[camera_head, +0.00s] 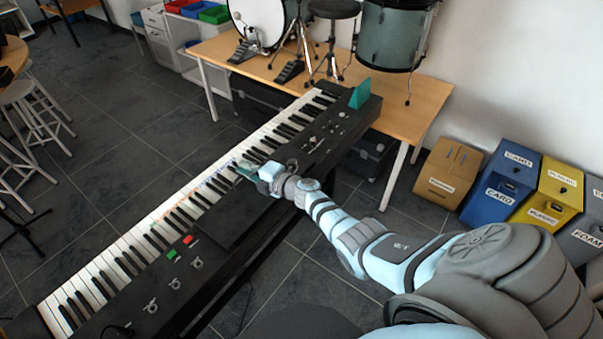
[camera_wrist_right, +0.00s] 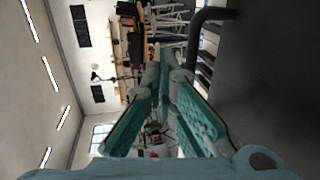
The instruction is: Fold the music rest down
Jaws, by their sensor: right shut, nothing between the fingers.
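The black keyboard (camera_head: 300,137) runs diagonally across the head view. A plain dark panel, which looks like the music rest (camera_head: 235,212), is at the middle of its rear side, left of my right gripper; I cannot tell its exact tilt. My right gripper (camera_head: 243,168) is over the keys near the middle of the keyboard, its arm reaching across from the right. It is shut and empty; its teal fingers converge in the wrist view (camera_wrist_right: 163,65). A large dark surface fills the right of that view, too dark to identify. My left gripper is not in view.
A teal wedge-shaped object (camera_head: 360,93) stands by the keyboard's far end. A wooden table (camera_head: 420,95) with a drum kit is behind. A cardboard box (camera_head: 447,172) and labelled bins (camera_head: 500,178) line the wall. Stools (camera_head: 30,110) stand left; the floor between is clear.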

